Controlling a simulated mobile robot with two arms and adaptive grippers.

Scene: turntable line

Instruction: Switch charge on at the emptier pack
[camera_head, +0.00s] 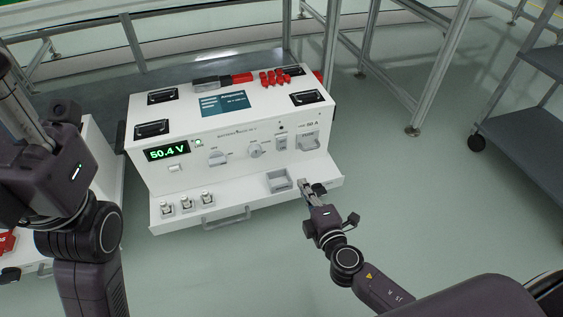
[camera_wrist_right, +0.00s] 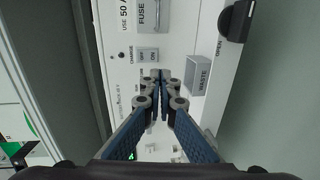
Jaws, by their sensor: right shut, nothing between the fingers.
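A white battery pack unit (camera_head: 225,150) has a green display (camera_head: 167,152) reading 50.4 V and a small lit green lamp (camera_head: 198,142). Its charge switch (camera_head: 281,143) is on the right of the front panel. In the right wrist view the switch (camera_wrist_right: 148,55) is marked CHARGE, OFF and ON; I cannot tell its position. My right gripper (camera_head: 303,184) is shut and empty, in front of the unit's right side. Its fingertips (camera_wrist_right: 160,78) appear beside the switch in the wrist view, apparently short of the panel. My left arm shows, but its gripper does not.
A grey WASTE bin (camera_head: 279,187) and a black knob (camera_head: 319,189) sit on the front ledge near my right gripper; the knob (camera_wrist_right: 236,20) is beside OPEN lettering. Several small toggles (camera_head: 187,203) stand at the ledge's left. A grey shelf cart (camera_head: 520,125) stands right.

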